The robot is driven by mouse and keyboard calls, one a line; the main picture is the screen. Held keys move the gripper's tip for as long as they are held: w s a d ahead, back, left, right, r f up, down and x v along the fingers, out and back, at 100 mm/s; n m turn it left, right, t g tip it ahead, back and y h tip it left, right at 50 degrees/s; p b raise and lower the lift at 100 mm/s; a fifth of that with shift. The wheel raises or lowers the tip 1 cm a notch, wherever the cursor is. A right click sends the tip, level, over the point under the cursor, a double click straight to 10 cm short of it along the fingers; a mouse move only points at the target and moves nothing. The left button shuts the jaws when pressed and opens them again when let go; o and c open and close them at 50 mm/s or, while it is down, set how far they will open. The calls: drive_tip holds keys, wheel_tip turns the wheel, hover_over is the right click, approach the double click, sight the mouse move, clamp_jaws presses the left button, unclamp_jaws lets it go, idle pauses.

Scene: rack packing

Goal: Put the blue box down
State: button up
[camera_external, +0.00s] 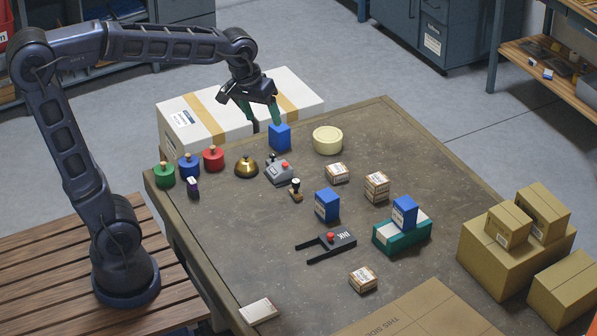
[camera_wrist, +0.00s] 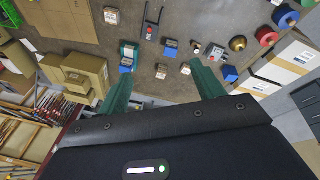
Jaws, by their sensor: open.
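Three blue boxes show in the external view. One blue box (camera_external: 280,138) stands upright at the far edge of the table, just below my gripper (camera_external: 264,122). A second blue box (camera_external: 327,206) stands mid-table. A third blue box (camera_external: 404,212) sits on top of a green-and-white box (camera_external: 402,236). My gripper's green fingers are spread apart with nothing between them. In the wrist view, a blue box (camera_wrist: 230,74) shows just right of the right finger, outside the jaws. I cannot tell whether the finger touches it.
Red (camera_external: 213,158), blue (camera_external: 189,166) and green (camera_external: 164,175) knobbed weights line the table's left. Large cardboard boxes (camera_external: 508,258) fill the right side. The table's near-left area is mostly clear.

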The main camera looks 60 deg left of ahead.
drive_tip(key=s+a+f+m, duration=0.1)
drive_tip(key=s+f+m, duration=0.1)
drive_tip(key=s, duration=0.7)
drive_tip(key=s+a+f+m+t, duration=0.1)
drive_tip(key=s+f+m, duration=0.1)
drive_tip(key=s, duration=0.7)
drive_tip(key=shift+s+a+m+y, duration=0.2)
drive_tip(key=shift+m+y, duration=0.1)
drive_tip(key=shift+m, duration=0.6)
